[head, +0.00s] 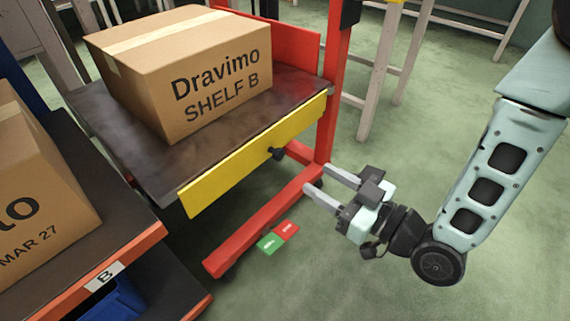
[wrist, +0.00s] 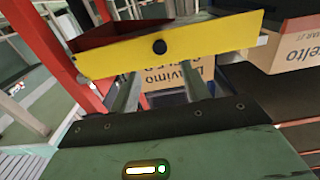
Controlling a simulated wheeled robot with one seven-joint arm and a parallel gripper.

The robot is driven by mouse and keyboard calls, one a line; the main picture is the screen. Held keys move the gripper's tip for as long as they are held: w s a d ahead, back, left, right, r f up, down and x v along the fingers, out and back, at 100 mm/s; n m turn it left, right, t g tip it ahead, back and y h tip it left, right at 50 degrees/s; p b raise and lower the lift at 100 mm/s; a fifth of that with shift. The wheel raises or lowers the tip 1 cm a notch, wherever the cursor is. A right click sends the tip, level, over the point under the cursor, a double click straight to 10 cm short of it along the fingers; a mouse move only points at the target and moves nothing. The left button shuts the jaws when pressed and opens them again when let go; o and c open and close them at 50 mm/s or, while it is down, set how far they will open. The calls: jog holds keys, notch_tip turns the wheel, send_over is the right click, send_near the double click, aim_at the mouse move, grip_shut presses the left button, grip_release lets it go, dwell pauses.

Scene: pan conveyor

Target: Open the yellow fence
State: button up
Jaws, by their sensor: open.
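The yellow fence (head: 235,163) is a flat panel along the front edge of a dark conveyor table, with a round black knob (head: 277,154) on its face. In the head view it stands upright in front of the Dravimo box. My gripper (head: 319,190) is open and empty, to the right of the fence and a little lower in the picture, its two fingers pointing left. In the wrist view the fence (wrist: 175,45) lies across the top, with the knob (wrist: 159,46) above the gap between the fingers (wrist: 160,95). I see no contact with the knob.
A cardboard box marked Dravimo SHELF B (head: 190,75) sits on the table (head: 110,125). Red frame posts (head: 332,95) and a low red bar (head: 262,222) stand close to my gripper. A shelf with another box (head: 40,195) is at left.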

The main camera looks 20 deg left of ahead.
aim_at(281, 155)
jog(key=b+x, duration=0.3)
jog(key=x, duration=0.7)
jog(key=shift+r, duration=0.1)
grip_shut()
